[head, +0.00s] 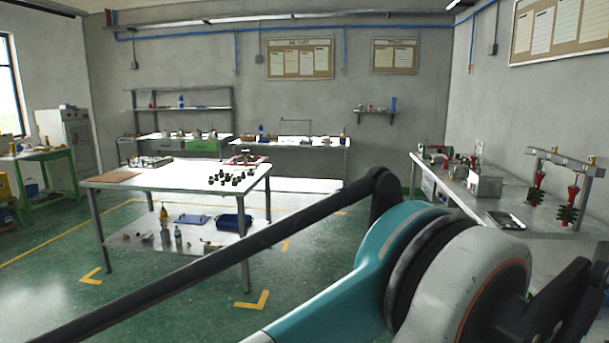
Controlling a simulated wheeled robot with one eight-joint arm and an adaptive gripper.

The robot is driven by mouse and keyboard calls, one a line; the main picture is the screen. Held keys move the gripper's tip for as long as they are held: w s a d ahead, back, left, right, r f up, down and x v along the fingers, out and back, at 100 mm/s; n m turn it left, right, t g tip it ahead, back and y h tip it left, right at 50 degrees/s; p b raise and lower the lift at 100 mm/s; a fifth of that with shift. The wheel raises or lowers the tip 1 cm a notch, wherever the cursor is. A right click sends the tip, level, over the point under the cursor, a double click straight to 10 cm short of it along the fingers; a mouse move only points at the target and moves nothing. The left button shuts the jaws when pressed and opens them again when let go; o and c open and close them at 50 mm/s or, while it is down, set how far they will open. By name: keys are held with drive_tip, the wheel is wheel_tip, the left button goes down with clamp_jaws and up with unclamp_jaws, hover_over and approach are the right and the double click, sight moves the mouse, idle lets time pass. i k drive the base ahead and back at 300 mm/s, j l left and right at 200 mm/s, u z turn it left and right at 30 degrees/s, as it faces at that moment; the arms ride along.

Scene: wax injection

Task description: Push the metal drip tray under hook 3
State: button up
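A small flat tray (507,221), grey with a dark rim, lies on the right-hand bench near its front edge. It looks like the metal drip tray. Behind it and to the right stands a metal hanging rack (565,159). Two red and dark green tree-shaped pieces hang from it, one on the left (537,189) and one on the right (570,203). The tray lies left of both pieces, not beneath them. The hooks are too small to tell apart, and I cannot pick out hook 3.
The right-hand bench (455,197) also holds a grey metal box (485,184) left of the rack. A white-topped table (190,178) with small dark parts stands at left centre. Green floor is open between table and bench, partly hidden by my arm.

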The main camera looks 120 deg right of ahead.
sight(504, 219)
drive_tip(key=k+l+u, duration=0.15)
drive_tip(key=u, duration=2.15)
drive_tip(key=k+j+u, duration=0.2)
drive_tip(key=u, duration=0.25)
drive_tip(key=k+j+u, duration=0.2)
drive_tip(key=u, duration=0.3)
drive_tip(key=k+j+u, duration=0.15)
drive_tip(key=j+u, duration=0.3)
drive_tip(key=k+j+u, duration=0.1)
drive_tip(key=j+u, duration=0.15)
drive_tip(key=u, duration=0.25)
drive_tip(key=j+u, duration=0.55)
drive_tip(key=j, duration=0.3)
drive_tip(key=i+j+u, duration=0.1)
drive_tip(key=j, duration=0.35)
drive_tip(key=i+j+u, duration=0.1)
drive_tip(key=j, duration=0.7)
drive_tip(key=i+j+u, duration=0.15)
drive_tip(key=j, duration=0.25)
drive_tip(key=i+j+u, duration=0.1)
drive_tip(key=j, duration=0.3)
drive_tip(key=i+j+u, duration=0.1)
drive_tip(key=j, duration=0.25)
drive_tip(key=i+j, duration=0.1)
drive_tip(key=j, duration=0.25)
drive_tip(key=i+j, duration=0.1)
drive_tip(key=j, duration=0.3)
drive_tip(key=i+j, duration=0.1)
drive_tip(key=j, duration=0.25)
